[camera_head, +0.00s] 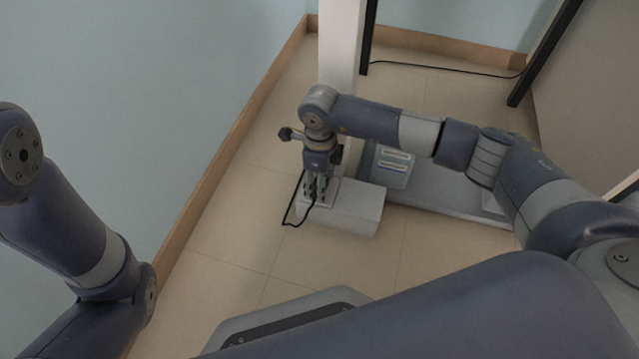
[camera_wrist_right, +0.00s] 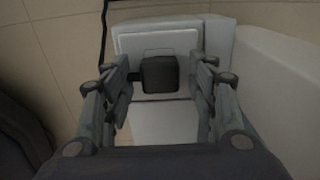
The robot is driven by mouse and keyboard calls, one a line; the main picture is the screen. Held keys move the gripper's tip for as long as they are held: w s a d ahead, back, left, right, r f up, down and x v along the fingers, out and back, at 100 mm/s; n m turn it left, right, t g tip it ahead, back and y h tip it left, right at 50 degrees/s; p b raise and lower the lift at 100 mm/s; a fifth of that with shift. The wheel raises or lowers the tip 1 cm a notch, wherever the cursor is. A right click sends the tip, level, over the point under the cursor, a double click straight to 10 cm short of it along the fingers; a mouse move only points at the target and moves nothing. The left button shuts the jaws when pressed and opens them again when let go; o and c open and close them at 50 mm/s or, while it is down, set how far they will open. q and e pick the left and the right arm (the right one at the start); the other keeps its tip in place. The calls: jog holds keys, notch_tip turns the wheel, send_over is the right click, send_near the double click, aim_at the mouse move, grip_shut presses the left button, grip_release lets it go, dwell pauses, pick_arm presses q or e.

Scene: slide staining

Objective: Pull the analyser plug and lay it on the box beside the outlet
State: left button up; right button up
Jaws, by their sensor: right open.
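The analyser plug, a dark block (camera_wrist_right: 160,74), is against a pale square plate (camera_wrist_right: 140,42) in the right wrist view. I cannot tell whether it is seated in the plate or only resting there. My right gripper (camera_head: 317,198) points down over the left end of a white box (camera_head: 355,211) in the head view. In the wrist view, the right gripper (camera_wrist_right: 165,90) is open, with its fingers on both sides of the plug and gaps between. A black cable (camera_head: 288,219) loops down to the left of the gripper. My left gripper is out of view.
A white post (camera_head: 342,40) rises behind my right gripper. A grey-blue unit with pale labels (camera_head: 395,160) stands behind the box on the right. Another black cable (camera_head: 445,68) runs along the back floor. Tiled floor (camera_head: 240,240) is clear left of the box.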

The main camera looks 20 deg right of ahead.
dwell(0.3)
grip_shut()
jog(key=shift+r, duration=0.15)
jog(key=shift+r+p, duration=2.65)
jog(key=shift+r, duration=0.25)
